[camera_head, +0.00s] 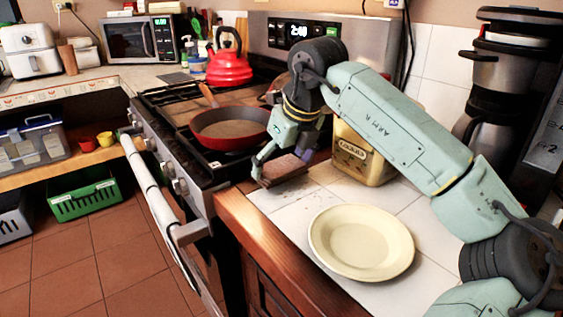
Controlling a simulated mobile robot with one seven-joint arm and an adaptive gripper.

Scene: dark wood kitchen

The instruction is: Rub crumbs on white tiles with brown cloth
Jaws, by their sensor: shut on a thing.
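My gripper (281,160) is over the left part of the white-tiled counter, near its edge by the stove. It is shut on a brown cloth (282,168), which looks like a flat brownish piece at the tile surface. I cannot tell whether the cloth touches the tiles. The white tiles (289,195) spread out below and to the right of it. Small dark specks that look like crumbs (318,181) lie on the tiles just right of the cloth. The arm and fingers hide part of the cloth and the tiles behind it.
A cream plate (361,242) lies on the tiles in front. A yellowish cookie canister (360,157) stands close right of my gripper. The stove with a red pan (230,128) and a red kettle (229,66) is to the left. Bare tile lies between cloth and plate.

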